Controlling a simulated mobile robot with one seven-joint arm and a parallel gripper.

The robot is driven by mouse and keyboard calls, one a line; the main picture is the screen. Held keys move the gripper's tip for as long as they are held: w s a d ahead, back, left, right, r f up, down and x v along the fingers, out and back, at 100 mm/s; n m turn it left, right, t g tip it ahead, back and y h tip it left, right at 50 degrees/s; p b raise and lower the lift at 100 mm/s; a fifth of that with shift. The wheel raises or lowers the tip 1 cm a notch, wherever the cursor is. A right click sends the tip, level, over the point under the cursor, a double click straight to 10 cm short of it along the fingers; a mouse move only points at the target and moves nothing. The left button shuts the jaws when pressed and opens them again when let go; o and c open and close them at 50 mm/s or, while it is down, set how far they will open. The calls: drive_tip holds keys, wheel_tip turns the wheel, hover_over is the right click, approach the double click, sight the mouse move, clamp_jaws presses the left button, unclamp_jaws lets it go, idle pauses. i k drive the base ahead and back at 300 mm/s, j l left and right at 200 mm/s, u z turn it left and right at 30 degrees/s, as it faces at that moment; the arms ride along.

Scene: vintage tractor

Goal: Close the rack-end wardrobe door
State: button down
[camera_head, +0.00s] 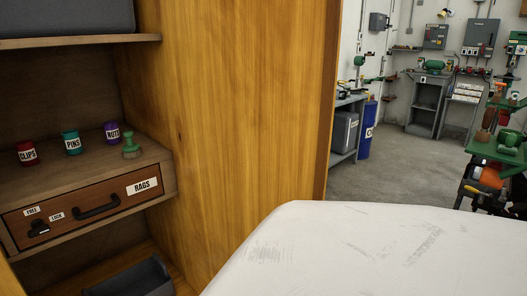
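The open wooden wardrobe fills the left of the head view, with its shelves and drawer exposed. A tall yellow-brown wood panel (250,110) stands at the right of the shelves, with a darker edge facing the room. It looks like the wardrobe door standing open, but I cannot tell where the side wall ends and the door begins. No handle shows on it. Its lower right part is hidden by a large pale form close to the camera. My gripper is not in view.
Inside are a RAGS drawer (98,207), red (27,153), teal (71,142) and purple (112,132) jars, a green item (131,150), and a grey bin (135,279) below.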

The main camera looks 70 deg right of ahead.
sight(254, 83)
drive_tip(key=k+l, duration=0.15)
drive_tip(key=l, duration=0.2)
drive_tip(key=k+l, duration=0.1)
drive_tip(key=l, duration=0.3)
drive_tip(key=k+l+z, duration=0.1)
drive_tip(key=l, duration=0.25)
drive_tip(key=k+l, duration=0.2)
drive_tip(key=l, duration=0.2)
drive_tip(key=k+l+z, duration=0.1)
drive_tip(key=l, duration=0.3)
drive_tip(key=k+l, duration=0.1)
drive_tip(key=l, duration=0.25)
drive_tip(key=k+l, duration=0.15)
drive_tip(key=l, duration=0.25)
drive_tip(key=l+z, duration=0.5)
drive_tip(key=l, duration=0.4)
drive_tip(key=j, duration=0.7)
drive_tip(key=k, duration=0.05)
